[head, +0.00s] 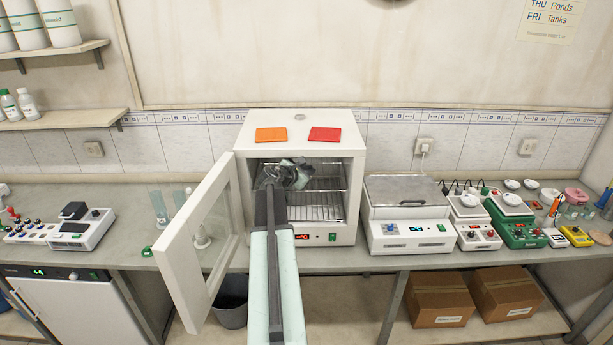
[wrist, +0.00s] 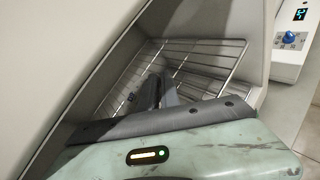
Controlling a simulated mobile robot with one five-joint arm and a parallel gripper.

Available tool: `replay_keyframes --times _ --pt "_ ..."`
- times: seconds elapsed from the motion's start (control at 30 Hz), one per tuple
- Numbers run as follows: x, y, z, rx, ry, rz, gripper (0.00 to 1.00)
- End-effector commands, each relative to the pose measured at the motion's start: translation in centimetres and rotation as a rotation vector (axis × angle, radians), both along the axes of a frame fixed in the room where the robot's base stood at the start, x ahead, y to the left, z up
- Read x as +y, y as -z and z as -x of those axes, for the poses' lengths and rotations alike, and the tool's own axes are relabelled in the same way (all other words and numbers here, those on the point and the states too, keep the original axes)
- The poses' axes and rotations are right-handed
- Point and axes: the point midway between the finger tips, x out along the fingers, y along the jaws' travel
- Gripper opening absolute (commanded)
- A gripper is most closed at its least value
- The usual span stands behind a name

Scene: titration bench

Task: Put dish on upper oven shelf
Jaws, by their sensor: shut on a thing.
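The white oven (head: 345,130) stands on the bench with its glass-paned door (head: 200,235) swung open to the left. Its upper wire shelf (head: 325,184) spans the chamber, and wire rods also show in the wrist view (wrist: 215,50). My gripper (head: 287,174) reaches through the open front into the upper left of the chamber. It is shut on the dish, which is mostly hidden by the gripper and hard to make out. In the wrist view the dark fingers (wrist: 155,92) point into the chamber among the wire rods. Whether the dish touches the shelf cannot be told.
An orange pad (head: 271,134) and a red pad (head: 325,134) lie on the oven's top. A lidded bath (head: 405,190) stands close to the right. Glassware (head: 159,207) stands behind the door at left. A dark bin (head: 231,300) is below.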

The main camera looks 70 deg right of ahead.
Motion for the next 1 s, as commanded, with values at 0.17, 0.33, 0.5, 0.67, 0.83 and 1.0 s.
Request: replay_keyframes --times 0.17,0.33,0.5,0.67,0.83,1.0 --pt "0.3 1.5 -0.1 0.0 -0.002 -0.001 0.0" --pt "0.4 1.6 -0.3 0.0 -0.004 -0.001 0.0" --pt "0.4 1.6 -0.3 0.0 -0.004 -0.001 0.28" --pt "0.4 1.6 -0.3 0.0 -0.004 -0.001 0.28" --pt "0.6 1.1 -0.3 0.0 -0.004 -0.001 0.28" --pt "3.8 -0.3 -0.7 0.002 -0.006 0.0 0.28"
